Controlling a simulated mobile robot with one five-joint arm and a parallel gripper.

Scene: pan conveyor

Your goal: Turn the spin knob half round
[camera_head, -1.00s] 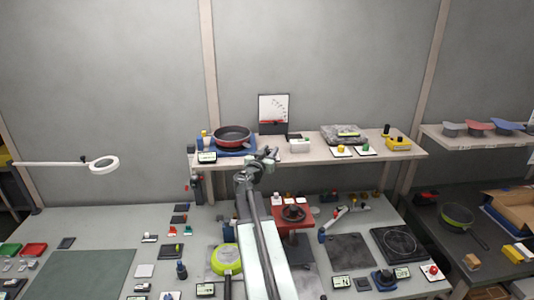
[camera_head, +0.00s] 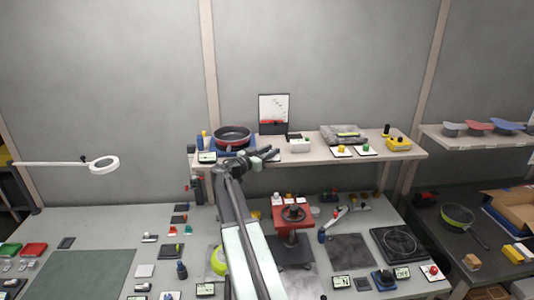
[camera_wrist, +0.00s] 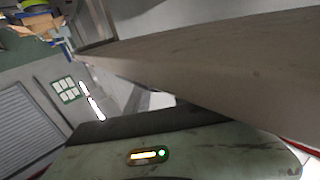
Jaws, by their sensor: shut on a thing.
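My gripper (camera_head: 270,153) is at the front edge of the upper shelf, right of the dark pan. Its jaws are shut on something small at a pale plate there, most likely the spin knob. The jaws hide the knob, so I cannot see its shape or how far it is turned. The wrist view shows the pale green-grey body of my own wrist, with a small lit display, close beside a long plank edge. Neither fingertips nor knob can be made out there.
The dark pan (camera_head: 232,133) sits on a blue base on the shelf (camera_head: 310,156), left of my gripper. Below are a red stand (camera_head: 291,223) with a dark wheel and a green pan (camera_head: 218,262).

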